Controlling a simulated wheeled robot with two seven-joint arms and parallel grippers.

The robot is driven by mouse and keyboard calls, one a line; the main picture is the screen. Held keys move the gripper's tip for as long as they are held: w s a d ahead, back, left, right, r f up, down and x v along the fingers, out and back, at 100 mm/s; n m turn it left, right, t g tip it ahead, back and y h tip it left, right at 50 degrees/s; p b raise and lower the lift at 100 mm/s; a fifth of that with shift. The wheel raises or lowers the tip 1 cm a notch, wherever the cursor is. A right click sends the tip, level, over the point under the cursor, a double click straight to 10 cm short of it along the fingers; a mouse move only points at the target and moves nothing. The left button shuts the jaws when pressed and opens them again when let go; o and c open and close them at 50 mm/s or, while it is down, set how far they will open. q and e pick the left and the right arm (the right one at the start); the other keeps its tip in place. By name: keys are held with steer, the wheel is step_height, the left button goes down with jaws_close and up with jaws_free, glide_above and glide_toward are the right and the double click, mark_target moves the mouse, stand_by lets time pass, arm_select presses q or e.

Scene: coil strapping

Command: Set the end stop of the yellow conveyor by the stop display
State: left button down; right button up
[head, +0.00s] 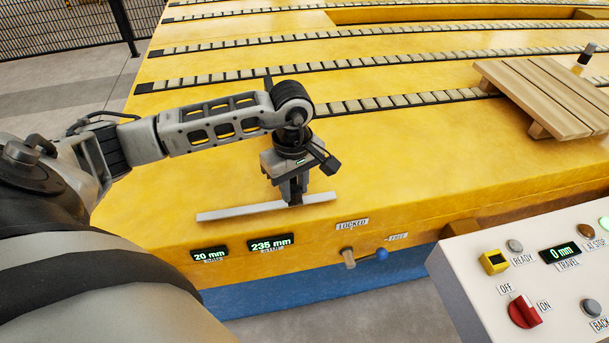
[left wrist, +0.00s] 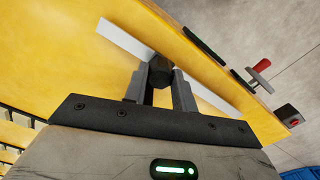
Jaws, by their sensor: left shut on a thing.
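The end stop is a pale grey bar (head: 225,213) lying across the near end of the yellow conveyor (head: 400,165). My left gripper (head: 294,198) is shut on the dark post at its middle. In the left wrist view the two fingers (left wrist: 162,85) close around this dark post (left wrist: 176,76), with the bar (left wrist: 128,40) passing behind. The stop display (head: 270,243) on the front face reads 235 mm, and a smaller display (head: 210,255) beside it reads 20 mm. A lever with a blue knob (head: 382,254) sits below the LOCKED and FREE labels, its knob under FREE. My right gripper is out of view.
A white control panel (head: 470,250) at the right carries a travel display (head: 560,253) reading 0 mm, a red switch (head: 524,312) and buttons. A wooden pallet (head: 545,95) sits on the conveyor at the upper right. The yellow deck around the bar is clear.

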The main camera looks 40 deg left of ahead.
arm_select(q)
steer(key=c, duration=1.1)
jaws_free()
step_height(320, 180, up, 16)
steer(key=shift+b, duration=0.45)
